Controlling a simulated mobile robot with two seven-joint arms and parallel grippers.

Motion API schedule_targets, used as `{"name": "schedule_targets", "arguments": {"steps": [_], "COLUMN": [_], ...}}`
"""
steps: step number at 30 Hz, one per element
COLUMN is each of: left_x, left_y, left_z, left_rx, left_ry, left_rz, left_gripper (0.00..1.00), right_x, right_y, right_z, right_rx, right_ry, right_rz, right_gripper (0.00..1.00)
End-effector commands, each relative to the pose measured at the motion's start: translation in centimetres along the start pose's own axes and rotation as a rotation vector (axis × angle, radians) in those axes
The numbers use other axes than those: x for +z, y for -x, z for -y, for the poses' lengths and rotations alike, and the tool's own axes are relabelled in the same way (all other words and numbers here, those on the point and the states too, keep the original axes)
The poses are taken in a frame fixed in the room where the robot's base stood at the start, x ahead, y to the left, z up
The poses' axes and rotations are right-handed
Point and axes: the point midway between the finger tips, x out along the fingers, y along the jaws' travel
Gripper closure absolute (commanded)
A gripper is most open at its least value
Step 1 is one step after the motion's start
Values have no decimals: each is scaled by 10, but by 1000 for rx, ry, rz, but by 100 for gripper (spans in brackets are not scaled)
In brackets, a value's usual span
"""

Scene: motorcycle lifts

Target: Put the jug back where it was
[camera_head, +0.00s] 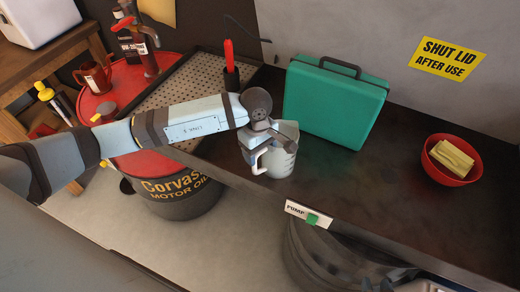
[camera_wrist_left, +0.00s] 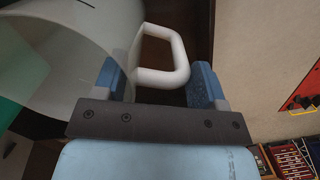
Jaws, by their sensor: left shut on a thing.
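The jug (camera_head: 280,162) is a whitish, translucent measuring jug at the front edge of the dark bench (camera_head: 370,185), left of its middle. My left gripper (camera_head: 262,146) is shut on the jug's handle, on the jug's left side. In the left wrist view the white handle (camera_wrist_left: 178,60) lies between the fingers of the left gripper (camera_wrist_left: 156,70), and the jug's wide body (camera_wrist_left: 75,60) fills the left. I cannot tell whether the jug's base touches the bench. My right gripper is out of view.
A teal case (camera_head: 335,105) stands behind the jug. A red bowl (camera_head: 450,160) with yellowish contents sits at the right. A perforated tray (camera_head: 185,85) lies at the left. An oil drum (camera_head: 175,197) stands below the bench's front left. The bench between case and bowl is clear.

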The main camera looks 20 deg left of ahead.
Motion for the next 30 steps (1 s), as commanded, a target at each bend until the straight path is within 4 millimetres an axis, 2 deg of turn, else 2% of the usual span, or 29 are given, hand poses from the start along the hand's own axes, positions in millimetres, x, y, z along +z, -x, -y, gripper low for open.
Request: {"name": "schedule_targets", "arguments": {"steps": [3,4,6,7,14,19,23,30], "left_x": [0,0,0,0,0,0,-1,-1], "left_y": [-4,-2,-2,-2,-2,7,30,82], "left_z": [0,0,0,0,0,-1,-2,-1], "left_rx": [1,0,0,0,0,3,7,4], "left_ry": [0,0,0,0,0,0,-2,-1], "left_rz": [0,0,0,0,0,0,-3,-2], "left_gripper": [100,28,12,9,9,9,9,9], "right_x": [5,3,3,3,3,3,10,22], "right_y": [-3,-2,-1,-1,-1,-1,-6,-14], "right_z": [0,0,0,0,0,0,1,3], "right_rx": [0,0,-1,-1,-1,-1,-2,-9], "right_ry": [-1,-1,-1,-1,-1,-1,-2,-4], "right_rz": [1,2,3,3,2,0,1,4], "right_gripper": [61,61,61,61,61,61,61,61]}}
